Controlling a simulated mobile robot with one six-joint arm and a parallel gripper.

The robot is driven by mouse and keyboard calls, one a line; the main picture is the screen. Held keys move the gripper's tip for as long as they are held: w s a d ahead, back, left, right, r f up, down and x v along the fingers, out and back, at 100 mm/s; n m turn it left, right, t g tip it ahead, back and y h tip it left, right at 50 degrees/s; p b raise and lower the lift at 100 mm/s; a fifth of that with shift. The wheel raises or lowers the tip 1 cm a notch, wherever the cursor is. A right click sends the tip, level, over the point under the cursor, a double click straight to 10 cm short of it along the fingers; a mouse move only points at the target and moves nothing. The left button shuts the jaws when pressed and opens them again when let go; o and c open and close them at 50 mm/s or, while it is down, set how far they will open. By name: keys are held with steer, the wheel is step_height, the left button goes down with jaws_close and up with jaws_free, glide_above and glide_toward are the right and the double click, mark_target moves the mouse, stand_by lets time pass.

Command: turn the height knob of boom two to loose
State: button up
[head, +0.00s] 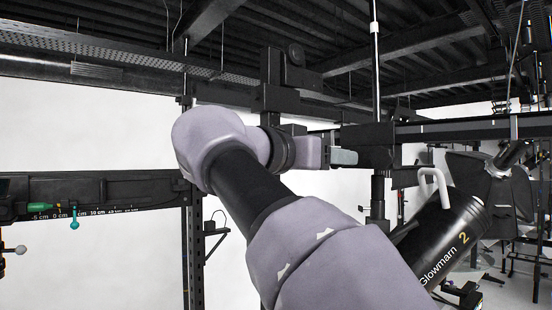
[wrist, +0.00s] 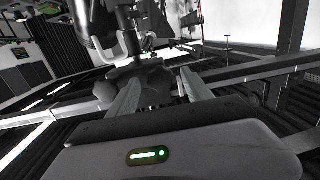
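My gripper (head: 342,155) is at a black clamp block (head: 372,138) on a vertical pole in the head view. In the wrist view, my gripper's two grey fingers (wrist: 158,84) stand apart. A dark lumpy part (wrist: 150,76) lies between and just beyond the fingertips; it may be the height knob, but its shape and setting cannot be made out. I cannot tell whether the fingers touch it. The black lamp labelled "Glowmarn 2" (head: 440,240), with a pale bent handle, hangs tilted below and right of the clamp.
A dark horizontal boom (head: 460,130) runs right from the clamp. A scale rail (head: 110,190) with green and teal knobs is at the left. A dark upright post (head: 193,250) stands behind my arm. Dark beams fill the ceiling.

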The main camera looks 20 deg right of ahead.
steer(key=f+v, duration=0.1)
steer(key=v, duration=1.6)
steer(key=shift+a+r+b, duration=0.2)
steer(key=shift+r+b, duration=0.2)
steer(key=shift+r, duration=0.05)
steer(key=shift+s, duration=0.1)
